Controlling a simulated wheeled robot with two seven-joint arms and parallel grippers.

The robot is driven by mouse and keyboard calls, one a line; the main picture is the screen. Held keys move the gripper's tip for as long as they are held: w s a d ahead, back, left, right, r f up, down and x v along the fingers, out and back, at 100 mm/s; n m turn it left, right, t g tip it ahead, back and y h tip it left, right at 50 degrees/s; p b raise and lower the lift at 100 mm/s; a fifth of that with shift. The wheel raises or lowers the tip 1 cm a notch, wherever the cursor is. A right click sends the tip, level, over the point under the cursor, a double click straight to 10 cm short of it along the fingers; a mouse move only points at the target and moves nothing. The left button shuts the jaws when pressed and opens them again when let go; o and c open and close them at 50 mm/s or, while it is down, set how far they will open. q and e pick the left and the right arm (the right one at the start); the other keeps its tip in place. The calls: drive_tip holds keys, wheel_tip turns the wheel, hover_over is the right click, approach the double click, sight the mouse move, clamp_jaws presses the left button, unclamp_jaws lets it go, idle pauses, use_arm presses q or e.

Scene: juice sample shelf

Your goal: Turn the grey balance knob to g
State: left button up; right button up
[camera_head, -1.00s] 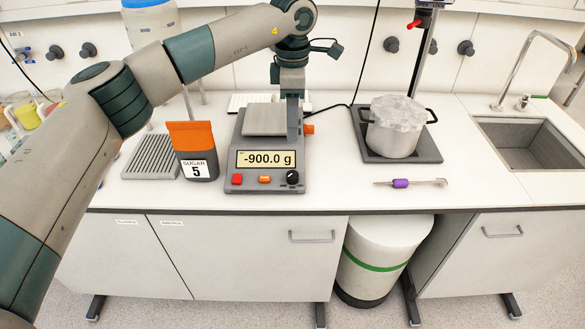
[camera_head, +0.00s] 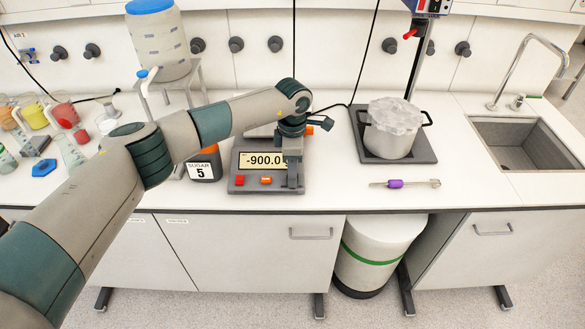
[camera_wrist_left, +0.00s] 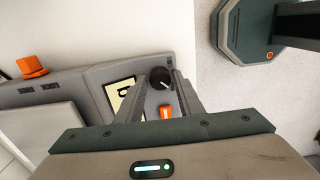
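The balance (camera_head: 235,182) stands on the counter, its display (camera_head: 262,160) partly covered by my arm and reading "-900.0". In the left wrist view, the dark grey knob (camera_wrist_left: 160,78) with a pale pointer line lies between the tips of my open left gripper (camera_wrist_left: 161,77). I cannot tell whether the fingers touch it. The display also shows there (camera_wrist_left: 119,95), beside an orange button (camera_wrist_left: 166,113). My right gripper is not in view.
The sugar container (camera_head: 203,166) stands close to the balance's left. A pot (camera_head: 392,140) on a dark plate (camera_head: 420,155) is to the right. A purple-handled tool (camera_head: 396,184) lies near the front edge.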

use_arm(q)
drive_tip(key=shift+f, duration=0.2)
drive_tip(key=c, duration=0.8)
